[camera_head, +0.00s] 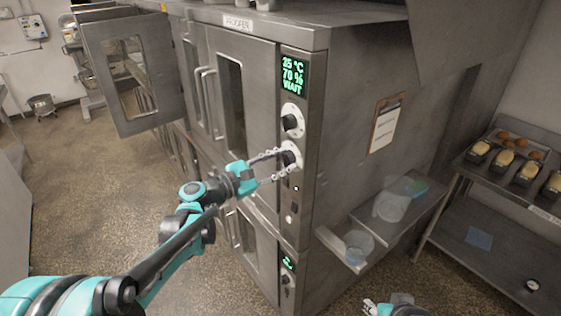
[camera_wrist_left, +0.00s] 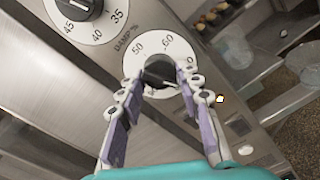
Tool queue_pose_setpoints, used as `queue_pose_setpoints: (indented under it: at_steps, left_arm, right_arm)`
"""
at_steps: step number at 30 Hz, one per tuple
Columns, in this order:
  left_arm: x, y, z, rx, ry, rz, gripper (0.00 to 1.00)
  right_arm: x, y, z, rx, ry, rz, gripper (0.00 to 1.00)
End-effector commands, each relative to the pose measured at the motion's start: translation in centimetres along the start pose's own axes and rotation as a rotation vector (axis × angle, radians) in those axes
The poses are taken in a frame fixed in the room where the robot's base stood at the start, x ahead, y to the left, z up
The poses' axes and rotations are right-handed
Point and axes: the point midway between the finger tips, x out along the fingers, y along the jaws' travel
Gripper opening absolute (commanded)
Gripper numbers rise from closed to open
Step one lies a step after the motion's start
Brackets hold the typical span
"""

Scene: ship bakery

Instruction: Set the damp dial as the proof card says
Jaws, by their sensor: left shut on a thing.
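The damp dial (camera_head: 295,147) is the lower of two dials on the proofer's control strip. Its white plate, marked 50 and 60 and labelled damp %, shows in the left wrist view (camera_wrist_left: 152,47). My left gripper (camera_head: 281,160) is shut on its black knob (camera_wrist_left: 160,70), one finger on each side. The fingers hide part of the plate, and I cannot read the knob's setting. The green display (camera_head: 292,76) reads 25 °C, 70 % and WAIT. The proof card (camera_head: 385,124) hangs on the proofer's side, too small to read. My right gripper (camera_head: 380,307) shows partly at the bottom edge.
The heat dial (camera_head: 293,121), marked 35, 40 and 45 in the wrist view, is just above. A side shelf (camera_head: 405,222) holds clear tubs. A rack (camera_head: 500,190) with loaf tins stands at right. An open door (camera_head: 135,85) juts out at left.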

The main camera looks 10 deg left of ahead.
Motion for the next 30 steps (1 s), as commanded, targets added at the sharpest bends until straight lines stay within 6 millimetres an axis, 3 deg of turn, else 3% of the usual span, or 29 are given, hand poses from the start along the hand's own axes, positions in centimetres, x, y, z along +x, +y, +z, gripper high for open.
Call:
queue_pose_setpoints:
  at_steps: [15,30]
  left_arm:
    - [0.01,0.06,0.02,0.380,0.000,0.000,0.06]
    - [0.01,0.04,0.00,0.480,0.000,-0.001,0.06]
  right_arm:
    - [-0.24,0.00,-0.18,0.000,0.000,0.000,0.40]
    - [-0.28,0.00,-0.20,0.000,0.000,0.000,0.40]
